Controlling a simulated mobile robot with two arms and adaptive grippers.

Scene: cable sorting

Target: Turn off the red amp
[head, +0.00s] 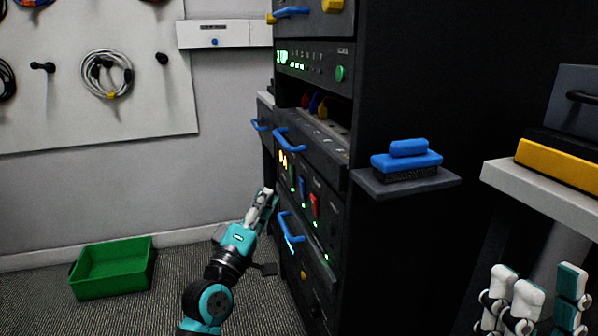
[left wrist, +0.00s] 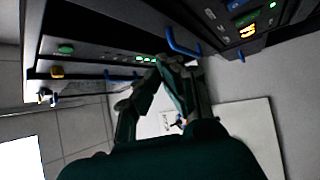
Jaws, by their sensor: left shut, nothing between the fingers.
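A red piece (head: 314,205) shows on the front of the dark rack, in a row with yellow, green and blue ones; I take it to mark the red amp. Small green lights glow near this row. My left gripper (head: 266,194) is shut and empty, in front of the rack and left of the red piece, apart from it. In the left wrist view its fingertips (left wrist: 172,62) meet near a blue handle (left wrist: 181,44); no red piece is clear there. My right gripper (head: 545,290) is at the bottom right, its fingers apart, away from the rack.
Blue handles (head: 290,227) stick out from the rack front. A shelf (head: 437,181) with a blue block (head: 407,160) juts from its side. A green bin (head: 112,268) stands on the floor at left. A white ledge (head: 545,196) is at right.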

